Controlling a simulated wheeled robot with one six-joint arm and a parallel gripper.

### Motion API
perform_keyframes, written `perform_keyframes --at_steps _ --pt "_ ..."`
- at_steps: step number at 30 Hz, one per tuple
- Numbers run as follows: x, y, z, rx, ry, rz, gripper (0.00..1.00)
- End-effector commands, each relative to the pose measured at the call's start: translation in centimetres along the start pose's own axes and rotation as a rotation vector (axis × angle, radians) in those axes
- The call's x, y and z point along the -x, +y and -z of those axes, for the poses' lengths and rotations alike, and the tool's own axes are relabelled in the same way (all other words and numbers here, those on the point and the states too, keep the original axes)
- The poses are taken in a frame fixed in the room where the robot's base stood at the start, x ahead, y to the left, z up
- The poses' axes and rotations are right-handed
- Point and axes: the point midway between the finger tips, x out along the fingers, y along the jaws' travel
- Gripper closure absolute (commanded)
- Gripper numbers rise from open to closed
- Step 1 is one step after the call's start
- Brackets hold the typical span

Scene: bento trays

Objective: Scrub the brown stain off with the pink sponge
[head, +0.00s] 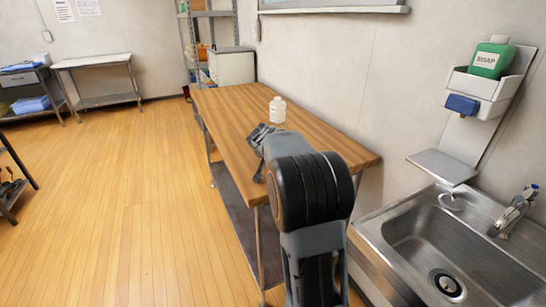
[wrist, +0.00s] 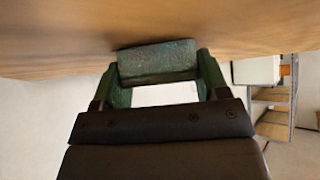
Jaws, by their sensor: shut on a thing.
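My gripper (head: 262,138) is low over the wooden table (head: 235,103), beyond my own dark arm. In the wrist view my gripper (wrist: 157,75) is shut on a dark green, speckled block (wrist: 157,55). The block spans the space between the two fingers and looks close to or against the wooden surface (wrist: 60,30); I cannot tell whether they touch. It looks like a sponge, but green rather than pink. I see no pink sponge and no brown stain in either view. My arm and gripper hide part of the tabletop.
A white bottle (head: 277,110) stands on the table just behind my gripper. A steel sink (head: 400,222) is at the right, under a holder with a green soap bottle (head: 492,58). The wooden floor (head: 120,200) at the left is clear.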

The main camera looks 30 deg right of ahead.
Motion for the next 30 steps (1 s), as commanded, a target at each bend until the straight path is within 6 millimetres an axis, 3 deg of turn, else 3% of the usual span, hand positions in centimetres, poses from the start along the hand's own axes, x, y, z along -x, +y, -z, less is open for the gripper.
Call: perform_keyframes --at_steps 15,30 --pt "1.5 2.0 -1.6 0.000 0.003 0.002 0.57" --pt "2.5 -0.1 -3.3 0.000 0.003 0.004 0.57"
